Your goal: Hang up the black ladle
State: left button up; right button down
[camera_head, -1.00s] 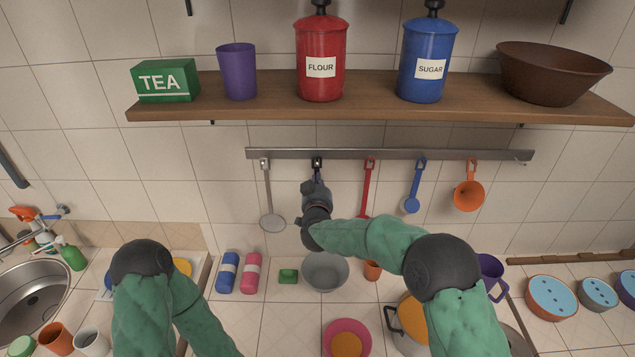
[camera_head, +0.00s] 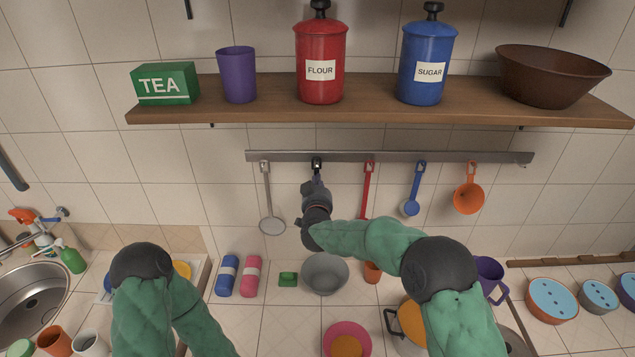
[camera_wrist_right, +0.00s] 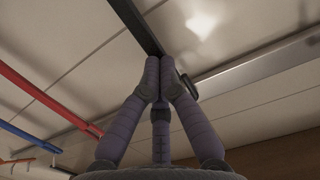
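The black ladle's top end (camera_head: 317,162) shows as a small black piece at the metal rail (camera_head: 430,155). My right gripper (camera_head: 317,183) is just below it and hides most of the ladle. In the right wrist view, my right gripper (camera_wrist_right: 165,72) is shut on the black ladle's dark handle (camera_wrist_right: 135,22). A small dark loop (camera_wrist_right: 192,86) shows beside the fingers, close to the rail (camera_wrist_right: 260,67). I cannot tell whether it is around a hook. The ladle's bowl is out of sight. My left arm is at the lower left; its gripper is not in view.
A grey skimmer (camera_head: 268,200) hangs left of my right gripper; a red utensil (camera_head: 367,190), a blue ladle (camera_head: 415,190) and an orange funnel (camera_head: 468,195) hang right. The shelf (camera_head: 280,112) is above. A grey bowl (camera_head: 325,273) stands below on the counter.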

jog(key=shift+s, duration=1.65)
dwell(2.4)
jog(key=shift+s+d+b, duration=0.1)
jog(key=shift+s+b, duration=0.35)
jog(key=shift+s, duration=1.95)
jog(key=shift+r, duration=0.15)
